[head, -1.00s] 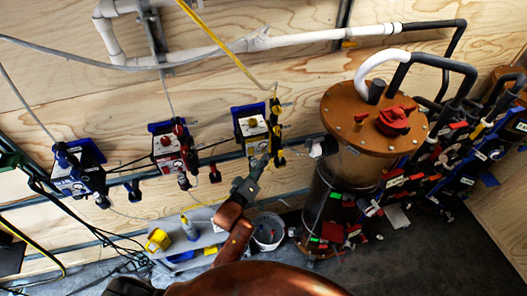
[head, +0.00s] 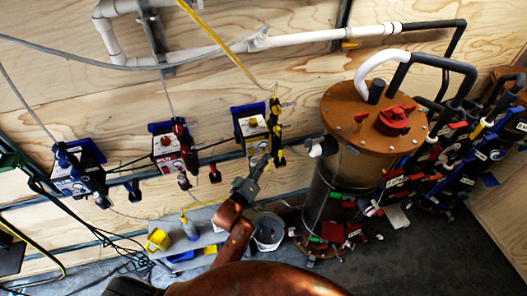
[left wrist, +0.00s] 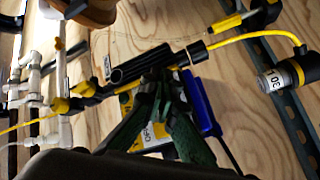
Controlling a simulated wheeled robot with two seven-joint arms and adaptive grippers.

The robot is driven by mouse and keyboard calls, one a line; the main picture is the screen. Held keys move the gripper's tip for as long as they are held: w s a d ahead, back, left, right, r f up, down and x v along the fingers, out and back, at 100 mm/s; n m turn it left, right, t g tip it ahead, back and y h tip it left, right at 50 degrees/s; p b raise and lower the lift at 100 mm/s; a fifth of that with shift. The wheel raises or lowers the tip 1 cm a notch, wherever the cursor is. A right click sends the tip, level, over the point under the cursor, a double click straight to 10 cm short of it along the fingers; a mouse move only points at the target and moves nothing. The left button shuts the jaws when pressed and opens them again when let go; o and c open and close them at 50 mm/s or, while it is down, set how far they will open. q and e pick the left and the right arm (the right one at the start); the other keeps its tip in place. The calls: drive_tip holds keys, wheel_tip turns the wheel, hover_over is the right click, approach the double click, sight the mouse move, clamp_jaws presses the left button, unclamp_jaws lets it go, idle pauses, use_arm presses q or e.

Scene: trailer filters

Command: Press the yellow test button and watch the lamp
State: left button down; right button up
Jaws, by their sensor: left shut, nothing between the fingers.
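The control box with the yellow front (head: 256,133) is mounted on the plywood wall, left of the large brown-lidded canister. A small yellow round knob or button (head: 252,122) shows on its upper face. My left gripper (head: 266,161) is shut and empty, with its tips just below the box, close to the yellow and black valve parts. In the left wrist view the shut green fingers (left wrist: 158,80) overlap black tubes and cover much of the yellow-labelled box (left wrist: 150,136). I cannot tell whether the fingers touch it. The button is hidden there. I cannot make out a lamp. My right gripper is not in view.
A red-marked box (head: 168,146) and a blue-marked box (head: 75,182) hang further left. The canister (head: 345,190) stands close on the right. A grey bench (head: 208,219) and a white bucket (head: 268,232) are below. Yellow and grey hoses cross the wall.

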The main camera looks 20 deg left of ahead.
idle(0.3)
use_arm(q)
drive_tip(key=shift+w+a+r+p, duration=0.1)
drive_tip(key=shift+w+a+p, duration=0.1)
drive_tip(key=shift+w+p, duration=0.1)
drive_tip(key=shift+w+a, duration=0.25)
drive_tip(key=shift+w, duration=0.1)
idle(0.7)
drive_tip(key=shift+s, duration=0.1)
drive_tip(key=shift+s+d+p, duration=0.45)
drive_tip(key=shift+s+p, duration=0.15)
drive_tip(key=shift+p, duration=0.05)
